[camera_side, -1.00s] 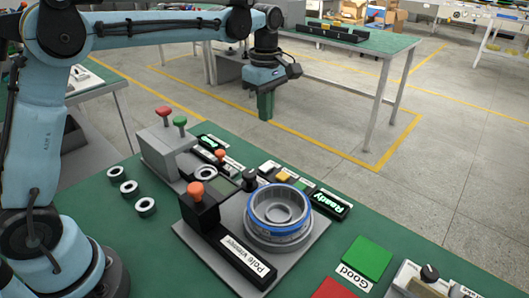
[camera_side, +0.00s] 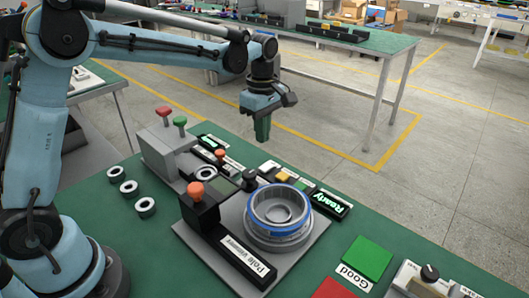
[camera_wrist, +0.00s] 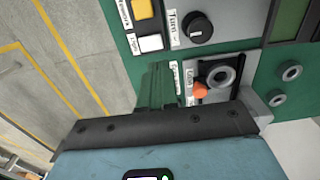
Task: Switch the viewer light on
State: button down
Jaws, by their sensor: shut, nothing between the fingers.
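The pole viewer (camera_side: 203,208) is a dark box with an orange-topped handle on a grey base, beside a round hub with a blue ring (camera_side: 280,212). A white button labelled "Light" (camera_wrist: 150,43) shows in the wrist view, next to a yellow button (camera_wrist: 143,9); in the side view the small white button (camera_side: 268,166) sits at the table's far edge. My gripper (camera_side: 262,130), with green fingers, is shut and empty. It hangs in the air above and beyond that edge, apart from the buttons. Its fingers also show in the wrist view (camera_wrist: 158,88).
A black "Turn" knob (camera_wrist: 200,30) and a lit "Ready" display (camera_side: 331,204) are near the buttons. A press with red and green knobs (camera_side: 165,148) stands to the left. A green "Good" pad (camera_side: 368,257) is at front right.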

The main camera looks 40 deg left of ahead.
aim_at(263, 168)
notch_tip(263, 168, down, 9)
jog(key=shift+r, duration=0.1)
dwell(0.4)
dwell(0.3)
jog(key=shift+w+r, duration=0.2)
jog(key=shift+w, duration=0.5)
jog(key=shift+r, duration=0.1)
notch_tip(263, 168, up, 14)
jog(key=s, duration=0.2)
dwell(0.4)
